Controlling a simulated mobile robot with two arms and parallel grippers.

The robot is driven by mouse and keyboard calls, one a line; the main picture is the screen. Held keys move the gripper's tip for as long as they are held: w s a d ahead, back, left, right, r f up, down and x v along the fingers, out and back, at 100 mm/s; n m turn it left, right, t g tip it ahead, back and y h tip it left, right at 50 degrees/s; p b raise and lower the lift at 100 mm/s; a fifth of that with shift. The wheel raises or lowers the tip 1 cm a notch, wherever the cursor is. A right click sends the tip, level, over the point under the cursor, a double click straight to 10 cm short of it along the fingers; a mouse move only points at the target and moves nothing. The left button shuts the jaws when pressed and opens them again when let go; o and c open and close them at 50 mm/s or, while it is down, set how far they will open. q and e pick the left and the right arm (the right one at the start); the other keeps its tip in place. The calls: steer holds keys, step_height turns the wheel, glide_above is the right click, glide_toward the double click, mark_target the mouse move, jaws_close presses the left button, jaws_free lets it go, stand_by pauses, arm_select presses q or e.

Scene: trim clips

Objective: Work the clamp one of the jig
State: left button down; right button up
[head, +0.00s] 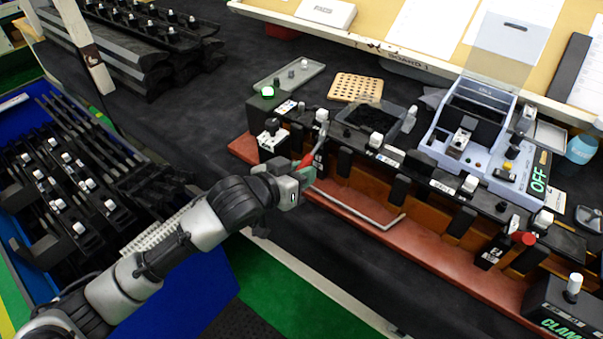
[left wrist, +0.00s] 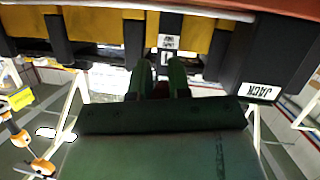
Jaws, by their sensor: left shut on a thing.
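The jig (head: 345,205) is a long reddish base with a dark rail along it. Toward its left end a clamp has a grey metal arm (head: 320,140) and a red handle (head: 304,162). My left gripper (head: 303,171) is shut on this handle, its arm reaching in from the left. In the left wrist view the green fingers (left wrist: 160,76) sit close together with a dark reddish bit of handle (left wrist: 160,90) between them. A second clamp with a red handle (head: 523,238) stands at the jig's right end. My right gripper is not in view.
A blue bin (head: 25,105) of dark parts is on the left. A grey machine (head: 450,160) with an OFF display stands behind the jig. A CLAMP box (head: 560,305) is at front right. A black block marked JACK (left wrist: 258,91) is close right of the fingers.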

arm_select(q)
steer(key=c, duration=1.1)
jaws_free()
steer(key=v, duration=1)
steer(key=shift+s+a+b, duration=0.25)
steer(key=shift+a+b, duration=0.05)
steer(key=shift+b, duration=0.05)
